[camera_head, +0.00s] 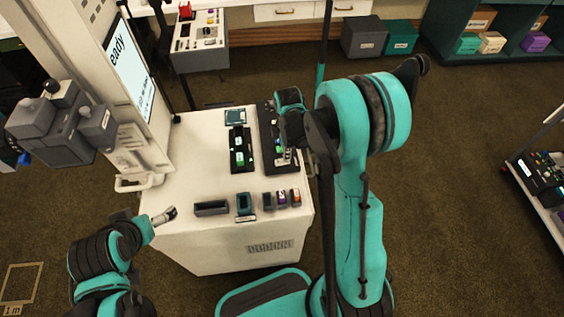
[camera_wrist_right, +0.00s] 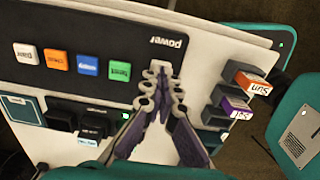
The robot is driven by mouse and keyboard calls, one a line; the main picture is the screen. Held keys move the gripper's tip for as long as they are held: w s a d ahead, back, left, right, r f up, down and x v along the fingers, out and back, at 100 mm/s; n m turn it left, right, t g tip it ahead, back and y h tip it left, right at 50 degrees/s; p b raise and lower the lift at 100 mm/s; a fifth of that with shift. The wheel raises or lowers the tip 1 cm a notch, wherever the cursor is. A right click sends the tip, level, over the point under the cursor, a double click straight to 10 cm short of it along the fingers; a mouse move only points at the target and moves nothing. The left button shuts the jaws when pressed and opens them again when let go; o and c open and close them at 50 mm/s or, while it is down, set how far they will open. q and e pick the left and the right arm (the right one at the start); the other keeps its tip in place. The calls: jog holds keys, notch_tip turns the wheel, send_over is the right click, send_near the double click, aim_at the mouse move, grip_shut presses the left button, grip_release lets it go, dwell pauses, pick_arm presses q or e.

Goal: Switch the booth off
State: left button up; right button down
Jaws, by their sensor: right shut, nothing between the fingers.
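The booth's black control panel (camera_head: 267,124) lies on the white counter (camera_head: 184,172) and also shows in the right wrist view (camera_wrist_right: 90,48). It carries white (camera_wrist_right: 26,54), blue (camera_wrist_right: 88,65), orange (camera_wrist_right: 57,59) and green (camera_wrist_right: 119,71) buttons and a "power" label (camera_wrist_right: 167,43). My right gripper (camera_head: 288,148) is over the panel, shut and empty. In the right wrist view its fingertips (camera_wrist_right: 160,72) are beside the "power" label and hide what lies under them; I cannot tell whether they touch.
A white column with a "ready" screen (camera_head: 131,68) stands at the counter's left. Orange-labelled (camera_wrist_right: 252,84) and purple-labelled (camera_wrist_right: 236,108) blocks sit near the panel. A black tray (camera_head: 238,165) lies left of it, with a grey empty holder (camera_head: 211,208) in front.

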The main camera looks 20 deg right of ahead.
jog(key=shift+f+b, duration=0.5)
jog(key=shift+f, duration=0.15)
jog(key=shift+r, duration=0.1)
jog(key=shift+r+p, duration=2.5)
jog(key=shift+r, duration=1)
jog(key=s+a+r+m+t, duration=0.3)
jog(key=s+r+m, duration=0.4)
jog(key=s+a+r+m+t, duration=0.3)
jog(key=s+r+m+t, duration=0.1)
jog(key=s+r+m, duration=0.3)
jog(key=shift+s+a+r+m+b, duration=0.2)
jog(key=shift+s+a+m+b, duration=0.15)
jog(key=shift+s+m, duration=0.25)
